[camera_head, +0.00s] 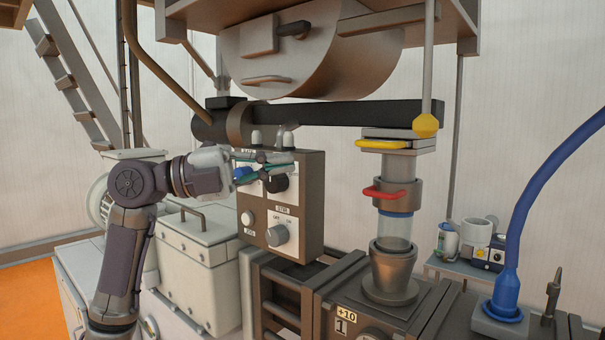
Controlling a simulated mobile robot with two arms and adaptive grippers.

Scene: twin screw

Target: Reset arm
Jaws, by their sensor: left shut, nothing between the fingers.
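My left arm comes in from the left in the head view, bent at a dark elbow joint. My left gripper (262,172) points right and is in front of the upper part of a control box (310,215). Its fingers are shut with nothing between them. The fingers overlap a dark knob (279,184) on the box; I cannot tell whether they touch it. A grey rotary switch (277,236) and a pale round button (247,218) show below the gripper. My right gripper is not in view.
A metal column with a red handle (384,193) and a yellow handle (384,144) stands right of the box. A blue hose (545,185) rises at the right. A large drum (300,60) hangs above. A pale lidded case (200,275) stands below the gripper.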

